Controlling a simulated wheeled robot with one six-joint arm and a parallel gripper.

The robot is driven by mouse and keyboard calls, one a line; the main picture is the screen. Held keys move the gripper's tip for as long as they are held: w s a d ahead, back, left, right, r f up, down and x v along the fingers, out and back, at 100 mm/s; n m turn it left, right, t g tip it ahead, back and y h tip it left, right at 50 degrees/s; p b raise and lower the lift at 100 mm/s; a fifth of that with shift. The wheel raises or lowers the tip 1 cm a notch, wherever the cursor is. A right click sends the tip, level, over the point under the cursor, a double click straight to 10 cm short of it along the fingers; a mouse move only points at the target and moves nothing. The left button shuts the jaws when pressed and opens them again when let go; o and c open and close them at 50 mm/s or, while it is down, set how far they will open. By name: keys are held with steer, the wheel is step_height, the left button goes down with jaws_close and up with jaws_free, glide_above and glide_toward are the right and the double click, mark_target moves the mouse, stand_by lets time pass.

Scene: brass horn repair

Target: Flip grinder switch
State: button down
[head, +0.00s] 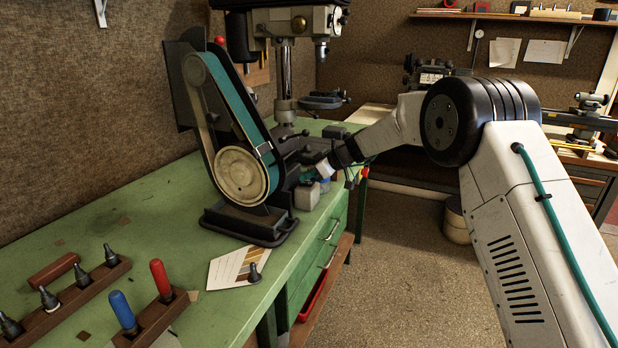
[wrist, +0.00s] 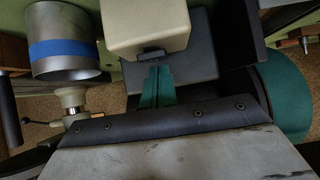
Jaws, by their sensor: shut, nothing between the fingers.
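The belt grinder (head: 238,140), with a teal belt and a cream wheel, stands on the green workbench. A small cream box (head: 307,196) sits at its right side, and shows larger in the wrist view (wrist: 148,26). A dark switch piece (wrist: 151,56) is on the box's near edge. My gripper (wrist: 158,70) has teal fingers, shut and empty, with the tips just below the switch in the wrist view. I cannot tell whether they touch it. In the head view my gripper (head: 309,178) is beside the grinder, just above the box; the switch is not clear there.
A drill press (head: 288,60) stands behind the grinder. A metal cylinder with a blue band (wrist: 65,52) is left of the box in the wrist view. Blue (head: 122,309) and red (head: 160,278) handled tools stand in a wooden rack on the near bench. Floor right of the bench is open.

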mark_target(303, 183)
steer(key=shift+w+a+r, duration=0.15)
steer(key=shift+a, duration=0.25)
steer(key=shift+r, duration=0.2)
steer(key=r, duration=0.4)
steer(key=shift+w+a+r, duration=0.1)
steer(key=shift+w+a, duration=0.05)
steer(key=shift+a, duration=0.15)
steer(key=s+d+r, duration=0.2)
steer(key=d+r, duration=0.3)
steer(key=r, duration=0.2)
steer(key=shift+r, duration=0.3)
